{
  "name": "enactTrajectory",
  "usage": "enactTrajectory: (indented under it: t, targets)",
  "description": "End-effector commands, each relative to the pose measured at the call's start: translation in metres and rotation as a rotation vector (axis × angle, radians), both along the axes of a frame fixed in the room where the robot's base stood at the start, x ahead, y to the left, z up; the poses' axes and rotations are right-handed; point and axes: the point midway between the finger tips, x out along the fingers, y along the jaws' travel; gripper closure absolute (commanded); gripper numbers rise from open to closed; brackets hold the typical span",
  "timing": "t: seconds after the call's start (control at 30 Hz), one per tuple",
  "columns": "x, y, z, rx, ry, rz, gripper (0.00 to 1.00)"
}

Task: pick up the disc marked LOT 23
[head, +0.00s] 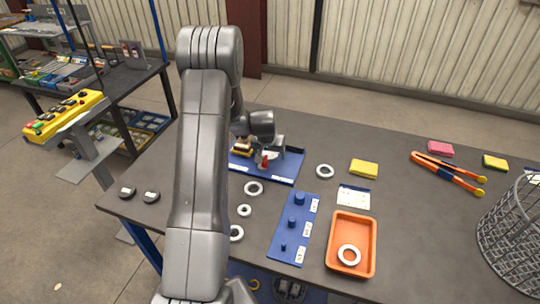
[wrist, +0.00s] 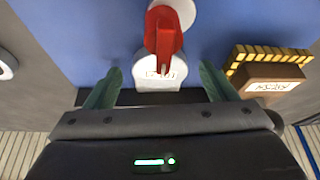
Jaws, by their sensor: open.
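My gripper (wrist: 160,72) is open, its two green fingertips apart over the blue tray (wrist: 100,25). Between and just beyond the fingertips is a pale rounded piece (wrist: 150,65) with a white label and a red upright part (wrist: 164,32). The label's writing is not clear. In the head view the red part (head: 265,161) shows below my gripper (head: 268,152), on the blue tray (head: 285,168). I cannot read LOT 23 on anything.
A tan block (wrist: 272,82) with a striped yellow-black edge stands right of the fingers. White rings (head: 254,188), a blue peg board (head: 293,228), an orange tray (head: 333,262) and a yellow sponge (head: 363,168) lie nearby. Orange tongs (head: 447,172) and a wire basket (head: 515,240) are right.

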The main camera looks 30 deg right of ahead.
Motion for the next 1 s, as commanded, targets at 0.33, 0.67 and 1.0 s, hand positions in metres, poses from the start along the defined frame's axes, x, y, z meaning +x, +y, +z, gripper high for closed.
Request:
enactTrajectory:
  t: [0.33,0.67,1.0]
  targets:
    - [0.0,0.0,0.0,0.0,0.0,0.0,0.81]
    - [0.001,-0.001,0.007,-0.004,-0.003,0.001,0.86]
    - [0.001,-0.001,0.061,-0.006,-0.005,0.001,0.86]
